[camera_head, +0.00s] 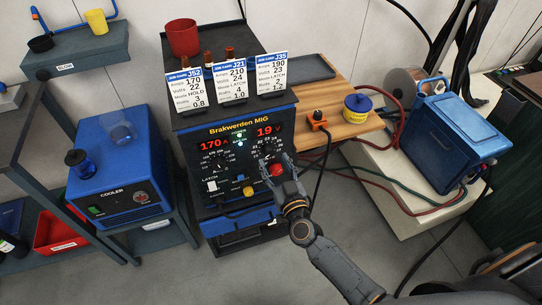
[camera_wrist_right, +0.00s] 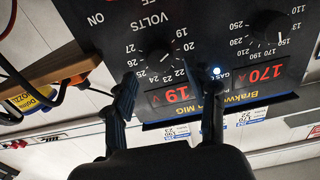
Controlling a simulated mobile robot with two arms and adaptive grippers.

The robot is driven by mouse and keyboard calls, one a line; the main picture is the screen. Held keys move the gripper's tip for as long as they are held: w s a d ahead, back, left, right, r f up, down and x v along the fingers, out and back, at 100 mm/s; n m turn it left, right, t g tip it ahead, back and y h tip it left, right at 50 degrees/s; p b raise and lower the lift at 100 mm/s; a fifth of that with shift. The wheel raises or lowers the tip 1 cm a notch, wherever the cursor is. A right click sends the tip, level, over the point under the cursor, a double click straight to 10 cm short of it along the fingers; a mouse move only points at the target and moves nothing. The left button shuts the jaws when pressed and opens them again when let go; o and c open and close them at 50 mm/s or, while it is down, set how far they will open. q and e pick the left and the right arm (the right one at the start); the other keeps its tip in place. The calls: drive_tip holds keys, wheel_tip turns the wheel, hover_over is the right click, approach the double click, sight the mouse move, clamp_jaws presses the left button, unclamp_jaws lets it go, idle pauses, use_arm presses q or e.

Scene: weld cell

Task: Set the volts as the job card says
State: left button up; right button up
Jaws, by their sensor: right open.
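The blue-black Brakwerden MIG welder (camera_head: 235,200) shows red displays, 170 A (camera_head: 213,144) and 19 V (camera_head: 267,131). The black volts knob (camera_head: 265,151) sits under the volts display; its numbered dial also shows upside down in the wrist view (camera_wrist_right: 158,62). Three job cards stand on top: J52 (camera_head: 186,91) reads 170 amps, 22 volts; J21 (camera_head: 232,82) reads 210, 24; J35 (camera_head: 273,73) reads 190, 23. My right gripper (camera_head: 283,163) is open in front of the volts knob, its fingers apart on either side in the wrist view (camera_wrist_right: 168,85). Contact is unclear. My left gripper is out of view.
The amps knob (camera_head: 218,161) is left of the volts knob. A red button (camera_head: 276,170) and a yellow knob (camera_head: 249,191) lie below. A blue cooler (camera_head: 110,175) stands left; a wooden table (camera_head: 345,120) with cables stands right.

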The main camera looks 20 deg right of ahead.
sight(270, 153)
drive_tip(key=shift+w, duration=1.25)
drive_tip(key=shift+w+a, duration=0.1)
drive_tip(key=shift+w, duration=0.35)
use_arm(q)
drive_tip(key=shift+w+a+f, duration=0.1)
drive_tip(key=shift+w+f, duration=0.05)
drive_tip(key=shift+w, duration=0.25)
use_arm(e)
drive_tip(key=c, duration=1.1)
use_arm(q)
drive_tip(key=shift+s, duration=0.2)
